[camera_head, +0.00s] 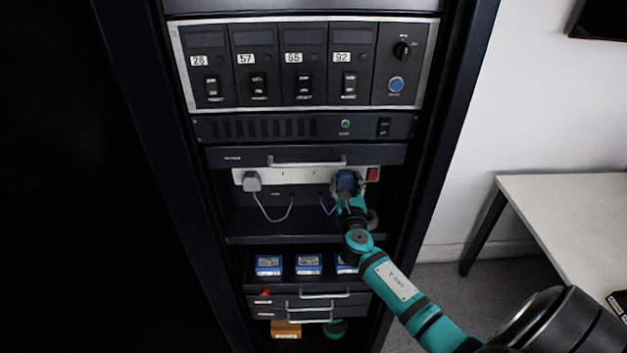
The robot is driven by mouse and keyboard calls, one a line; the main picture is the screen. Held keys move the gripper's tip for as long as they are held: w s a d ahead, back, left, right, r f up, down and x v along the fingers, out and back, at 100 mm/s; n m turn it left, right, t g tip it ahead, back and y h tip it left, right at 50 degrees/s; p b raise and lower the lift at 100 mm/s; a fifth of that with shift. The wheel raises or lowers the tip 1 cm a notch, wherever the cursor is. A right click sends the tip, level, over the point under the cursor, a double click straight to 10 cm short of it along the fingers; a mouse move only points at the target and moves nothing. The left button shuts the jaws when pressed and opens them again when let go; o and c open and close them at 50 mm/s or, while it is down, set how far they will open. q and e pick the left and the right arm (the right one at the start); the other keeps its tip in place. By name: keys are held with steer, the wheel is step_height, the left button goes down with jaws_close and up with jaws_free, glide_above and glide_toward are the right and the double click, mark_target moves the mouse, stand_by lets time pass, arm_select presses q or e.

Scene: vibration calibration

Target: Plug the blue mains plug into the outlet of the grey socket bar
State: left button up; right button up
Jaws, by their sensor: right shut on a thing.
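The blue mains plug (346,180) is at the right part of the grey socket bar (297,175) inside the rack. My right gripper (348,190) is shut on the blue plug, in front of the bar. I cannot tell whether the plug's pins are in the outlet. A blue cable (327,207) hangs from near the plug. A grey plug (252,181) sits at the bar's left end, with a pale cord below it. A red switch (372,174) is at the bar's right end. My left gripper is not in view.
Rack drawers with bar handles lie above the socket bar (307,161) and further down. Blue boxes (308,264) stand on a shelf below. The rack's right frame (431,160) is close to my right arm. A white table (570,215) stands at right.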

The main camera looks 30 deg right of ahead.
mark_target(346, 183)
steer(key=shift+w+d+r, duration=0.1)
steer(key=shift+w+r, duration=0.05)
steer(key=o, duration=1.2)
steer(key=shift+p+v, duration=0.65)
steer(key=shift+v, duration=1.6)
steer(key=shift+s, duration=0.25)
steer(key=shift+f, duration=0.2)
